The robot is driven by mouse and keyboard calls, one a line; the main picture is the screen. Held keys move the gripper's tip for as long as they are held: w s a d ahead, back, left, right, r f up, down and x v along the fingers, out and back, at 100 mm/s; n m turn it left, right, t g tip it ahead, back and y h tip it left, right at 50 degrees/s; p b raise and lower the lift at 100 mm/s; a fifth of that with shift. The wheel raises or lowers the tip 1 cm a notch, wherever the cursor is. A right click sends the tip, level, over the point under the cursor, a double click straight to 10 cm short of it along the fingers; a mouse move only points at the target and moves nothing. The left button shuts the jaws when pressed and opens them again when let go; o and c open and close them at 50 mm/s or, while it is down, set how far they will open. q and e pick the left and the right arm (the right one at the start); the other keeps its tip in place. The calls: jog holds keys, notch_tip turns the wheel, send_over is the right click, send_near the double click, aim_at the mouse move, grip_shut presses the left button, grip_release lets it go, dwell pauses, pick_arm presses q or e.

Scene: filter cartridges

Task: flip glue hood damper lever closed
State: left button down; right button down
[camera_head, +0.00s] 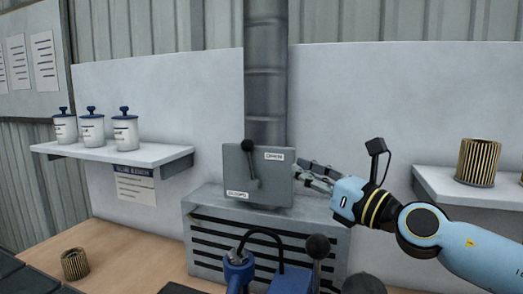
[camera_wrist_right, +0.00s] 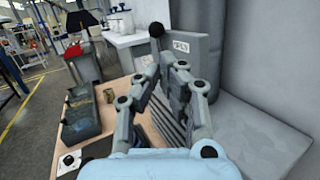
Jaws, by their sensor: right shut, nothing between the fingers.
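The damper lever (camera_head: 251,162) is a short grey handle with a black ball knob, on a grey plate (camera_head: 240,178) in front of the vertical duct. It points up, leaning slightly left. An OPEN label (camera_head: 275,156) is at the plate's upper right and a CLOSED label (camera_head: 237,195) at its lower left. My right gripper (camera_head: 302,170) is shut and empty at the plate's right edge, apart from the lever. In the right wrist view the black knob (camera_wrist_right: 156,30) shows just beyond my fingertips (camera_wrist_right: 168,58), with the OPEN label beside it. My left gripper is out of view.
The plate stands on a slotted grey hood (camera_head: 210,212). A left shelf (camera_head: 125,155) holds three white lidded jars. A right shelf (camera_head: 470,190) holds a pleated cartridge (camera_head: 477,162); another cartridge (camera_head: 75,264) stands on the bench. A blue device (camera_head: 238,270) is in front.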

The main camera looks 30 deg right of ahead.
aim_at(253, 148)
jog(key=x, duration=1.2)
jog(key=shift+a+r, duration=0.1)
jog(key=shift+a, duration=0.1)
jog(key=shift+d, duration=0.2)
